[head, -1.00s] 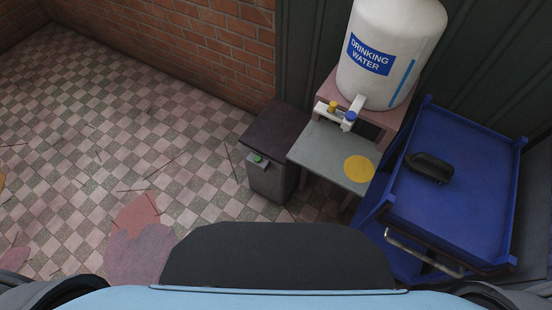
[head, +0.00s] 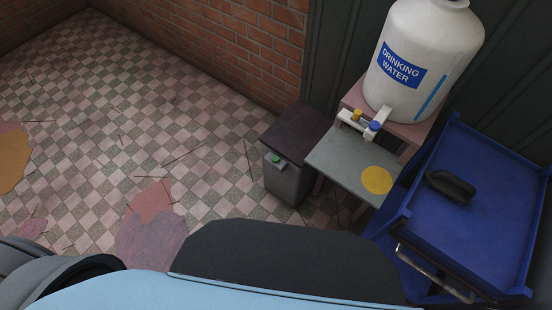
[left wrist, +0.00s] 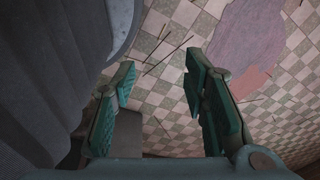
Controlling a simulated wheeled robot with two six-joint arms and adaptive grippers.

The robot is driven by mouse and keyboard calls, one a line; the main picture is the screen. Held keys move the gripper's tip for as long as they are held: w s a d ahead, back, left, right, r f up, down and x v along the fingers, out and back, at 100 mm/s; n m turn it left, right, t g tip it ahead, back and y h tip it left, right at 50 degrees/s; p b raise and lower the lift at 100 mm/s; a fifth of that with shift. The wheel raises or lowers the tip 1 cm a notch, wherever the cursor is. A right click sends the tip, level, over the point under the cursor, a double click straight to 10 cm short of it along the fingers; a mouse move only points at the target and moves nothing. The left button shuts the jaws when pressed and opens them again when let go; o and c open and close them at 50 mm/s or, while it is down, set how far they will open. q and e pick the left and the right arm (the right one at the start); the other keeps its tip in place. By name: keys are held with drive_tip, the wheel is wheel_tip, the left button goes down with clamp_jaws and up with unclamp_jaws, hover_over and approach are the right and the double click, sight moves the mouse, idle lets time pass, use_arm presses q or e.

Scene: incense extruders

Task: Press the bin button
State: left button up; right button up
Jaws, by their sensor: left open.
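The bin (head: 287,180) is a dark grey box with a dark brown lid (head: 297,131), standing on the floor against the brick wall. Its green button (head: 276,159) sits on the upper front edge. My left gripper (left wrist: 165,95) shows in the left wrist view with its two green-padded fingers apart and nothing between them. It hangs over the tiled floor, and the bin's button is not recognisable in that view. Neither gripper shows in the head view, so the bin stands untouched ahead of my body.
A grey table (head: 341,158) with a yellow disc (head: 377,180) stands right of the bin, below a white drinking water tank (head: 423,60). A blue cart (head: 480,225) holding a black object (head: 451,187) is at the right. The checkered floor (head: 100,110) left of the bin is open, with thin sticks and flat stains.

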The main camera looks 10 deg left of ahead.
use_arm(q)
drive_tip(key=shift+c, duration=0.6)
clamp_jaws()
idle(0.8)
